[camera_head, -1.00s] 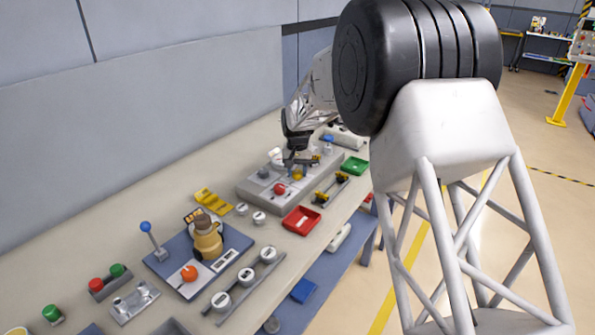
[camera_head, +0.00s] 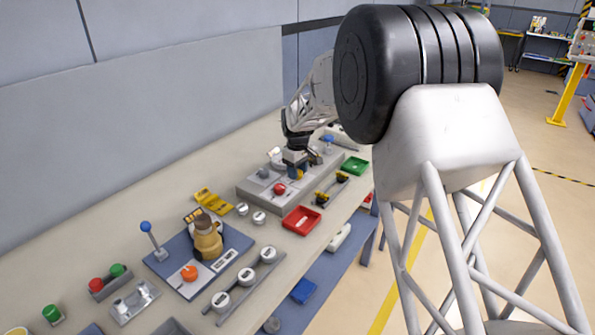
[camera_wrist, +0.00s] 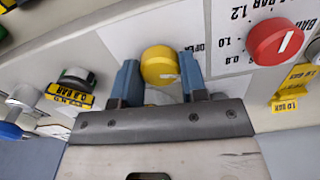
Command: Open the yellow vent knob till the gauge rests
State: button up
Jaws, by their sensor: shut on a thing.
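The yellow vent knob (camera_wrist: 160,65) is round and sits on a white panel with lettering beside it. In the wrist view it stands between the two blue fingers of my gripper (camera_wrist: 160,78), which is shut on it. In the head view my gripper (camera_head: 297,168) is down at the grey fixture (camera_head: 255,192) and hides most of the knob. No gauge needle can be read in either view.
A red knob (camera_wrist: 277,42) with a bar scale sits right of the yellow knob. Yellow bar tags (camera_wrist: 70,95) hang close on both sides. A red tray (camera_head: 301,220) and green tray (camera_head: 355,165) lie on the bench near the fixture.

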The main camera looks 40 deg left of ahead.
jog(key=shift+n, duration=1)
jog(key=o, duration=0.9)
jog(key=shift+r, duration=0.2)
jog(key=shift+r, duration=3.75)
